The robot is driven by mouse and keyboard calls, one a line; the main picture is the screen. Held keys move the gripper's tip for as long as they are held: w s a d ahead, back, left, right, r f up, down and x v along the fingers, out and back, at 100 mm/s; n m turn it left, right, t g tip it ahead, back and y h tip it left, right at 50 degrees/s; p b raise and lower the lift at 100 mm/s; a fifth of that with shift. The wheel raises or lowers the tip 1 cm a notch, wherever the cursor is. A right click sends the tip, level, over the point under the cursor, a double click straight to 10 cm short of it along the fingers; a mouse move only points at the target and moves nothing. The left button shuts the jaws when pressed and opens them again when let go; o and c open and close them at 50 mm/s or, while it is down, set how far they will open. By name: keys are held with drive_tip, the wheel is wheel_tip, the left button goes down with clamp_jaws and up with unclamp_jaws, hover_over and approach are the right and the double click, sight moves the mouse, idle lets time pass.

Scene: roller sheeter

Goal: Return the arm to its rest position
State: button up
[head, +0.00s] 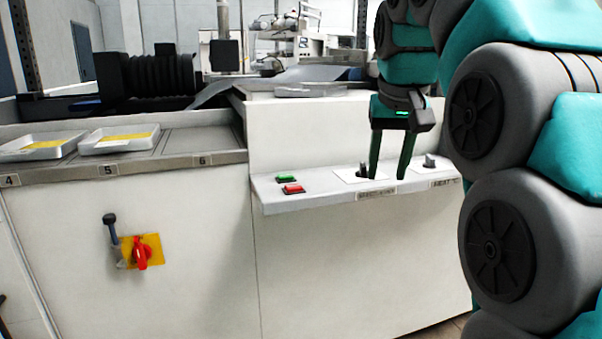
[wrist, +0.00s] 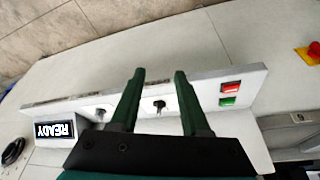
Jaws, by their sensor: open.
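My gripper (head: 389,165) hangs over the right part of the white control shelf (head: 325,197), fingers pointing down. Its two dark green fingers are apart with nothing between them in the head view. In the wrist view my gripper (wrist: 158,90) also shows open. A dark selector knob on a white plate (head: 345,175) sits beside the left finger in the head view; I cannot tell whether they touch. In the wrist view this knob (wrist: 159,105) shows between the fingers, beyond them. My teal and grey arm fills the right of the head view.
Green (head: 286,179) and red (head: 293,189) buttons are on the shelf's left. A second knob (head: 430,161) is at the right. Trays (head: 118,148) lie in numbered bays. A red rotary switch (head: 142,254) is on the front panel. A READY display (wrist: 55,131) shows.

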drive_tip(key=s+f+g, duration=0.5)
drive_tip(key=s+f, duration=2.6)
drive_tip(key=f, duration=0.2)
drive_tip(key=shift+d+f+n+g, duration=0.25)
drive_tip(key=shift+f+n+g, duration=0.1)
drive_tip(key=shift+n+g, duration=0.05)
